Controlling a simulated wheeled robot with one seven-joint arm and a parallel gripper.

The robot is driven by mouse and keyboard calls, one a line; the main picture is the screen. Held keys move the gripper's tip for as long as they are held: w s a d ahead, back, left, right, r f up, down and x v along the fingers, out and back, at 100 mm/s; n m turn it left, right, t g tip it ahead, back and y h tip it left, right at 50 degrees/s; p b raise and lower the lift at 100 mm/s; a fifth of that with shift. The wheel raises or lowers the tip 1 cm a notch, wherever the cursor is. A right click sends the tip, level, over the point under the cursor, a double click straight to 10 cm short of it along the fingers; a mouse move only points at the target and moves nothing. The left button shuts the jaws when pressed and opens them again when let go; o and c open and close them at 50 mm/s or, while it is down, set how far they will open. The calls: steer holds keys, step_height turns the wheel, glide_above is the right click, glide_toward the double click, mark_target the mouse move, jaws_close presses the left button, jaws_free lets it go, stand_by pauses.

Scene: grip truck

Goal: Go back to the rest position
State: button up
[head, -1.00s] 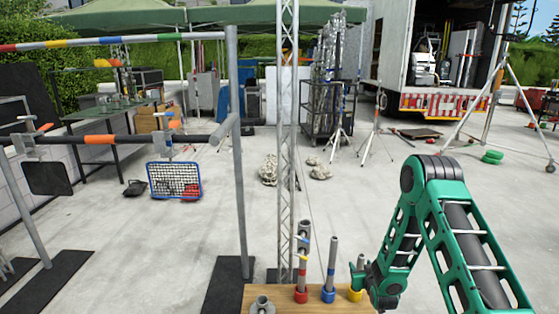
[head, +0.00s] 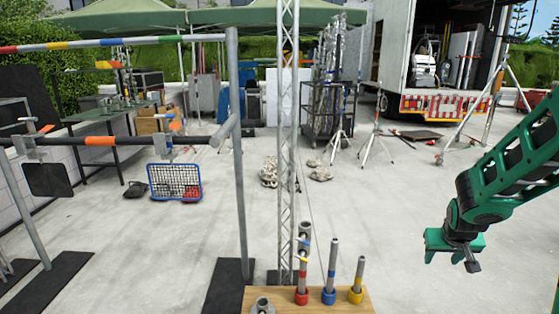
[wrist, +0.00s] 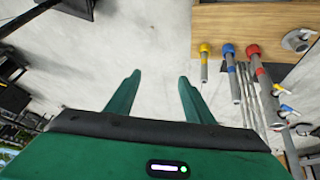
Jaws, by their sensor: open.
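My gripper (head: 462,262) hangs at the right of the head view, fingers down, over open concrete floor and to the right of the wooden board. In the wrist view my gripper (wrist: 157,82) has its two green fingers spread apart with only bare floor between them. The gripper is open and empty, and touches nothing.
The wooden board (head: 263,292) bears upright grey tubes in red (head: 301,296), blue (head: 328,296) and yellow (head: 355,295) collars. A lattice truss (head: 287,130) and a grey pole frame (head: 237,150) stand left. A truck (head: 440,100) and tripods stand behind. Floor around my gripper is clear.

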steer(key=s+a+r+m+g+y, duration=0.1)
steer(key=s+r, duration=0.2)
steer(key=s, duration=0.7)
steer(key=s+a+r+m+g+y, duration=0.1)
steer(key=s+a+r+g, duration=0.1)
steer(key=s, duration=0.9)
steer(key=s+a+r+m+g+y, duration=0.1)
steer(key=s+r, duration=0.3)
steer(key=s, duration=0.7)
steer(key=shift+a+r+m+g, duration=0.15)
steer(key=shift+a+m+g, duration=0.15)
steer(key=shift+a+g, duration=0.35)
